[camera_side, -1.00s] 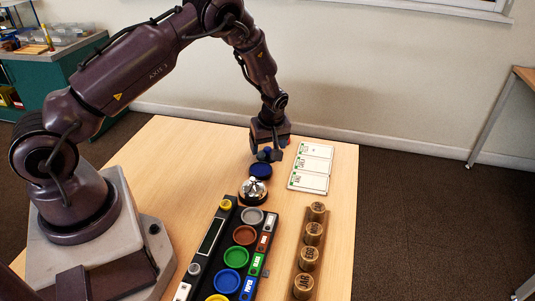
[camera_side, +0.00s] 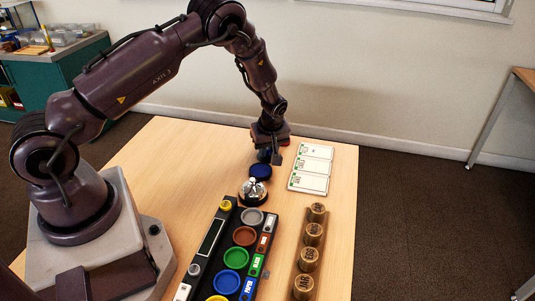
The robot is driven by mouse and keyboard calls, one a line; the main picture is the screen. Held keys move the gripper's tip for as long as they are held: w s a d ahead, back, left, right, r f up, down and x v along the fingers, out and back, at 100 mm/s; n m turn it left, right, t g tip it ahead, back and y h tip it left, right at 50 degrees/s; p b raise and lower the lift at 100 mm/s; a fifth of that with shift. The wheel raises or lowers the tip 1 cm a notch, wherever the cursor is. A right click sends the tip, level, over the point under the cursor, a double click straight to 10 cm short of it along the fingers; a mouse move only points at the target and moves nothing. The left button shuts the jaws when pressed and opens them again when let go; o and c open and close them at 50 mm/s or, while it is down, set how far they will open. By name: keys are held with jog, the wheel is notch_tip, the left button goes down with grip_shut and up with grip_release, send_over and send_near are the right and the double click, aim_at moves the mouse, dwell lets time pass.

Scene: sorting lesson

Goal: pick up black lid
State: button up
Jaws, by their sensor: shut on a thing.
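My gripper (camera_side: 270,157) points down over the far part of the table, just behind a round dark blue disc (camera_side: 260,171). It is shut on a small dark blue thing (camera_side: 264,155), partly hidden by the fingers. I cannot tell whether this thing touches the disc. No black lid can be made out clearly. A silver dome with a black base (camera_side: 254,192), like a desk bell, stands just in front of the disc.
A black sorting panel (camera_side: 210,262) with several coloured round wells lies in front. A wooden rack (camera_side: 296,266) with several round wooden pieces, including one wooden piece (camera_side: 312,233), is to its right. White cards (camera_side: 310,167) lie at the back right. The table's left back (camera_side: 185,150) is clear.

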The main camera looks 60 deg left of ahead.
jog(key=shift+s+d+f, duration=0.15)
jog(key=shift+s+f, duration=0.15)
jog(key=shift+s, duration=0.05)
jog(key=v, duration=0.2)
jog(key=a+v, duration=0.1)
jog(key=v, duration=0.1)
jog(key=shift+r, duration=0.25)
jog(key=s+d+r, duration=0.4)
jog(key=s+r, duration=0.4)
jog(key=s, duration=0.4)
send_over(260, 168)
jog(key=s, duration=0.1)
jog(key=f, duration=0.3)
jog(key=shift+d+f, duration=0.35)
jog(key=shift+w+d+f, duration=0.1)
jog(key=shift+w+f, duration=0.1)
jog(key=shift+f, duration=1.3)
jog(key=shift+w+d+f, duration=0.1)
jog(key=shift+w+f, duration=0.05)
jog(key=shift+f, duration=1.35)
jog(key=shift+f, duration=0.2)
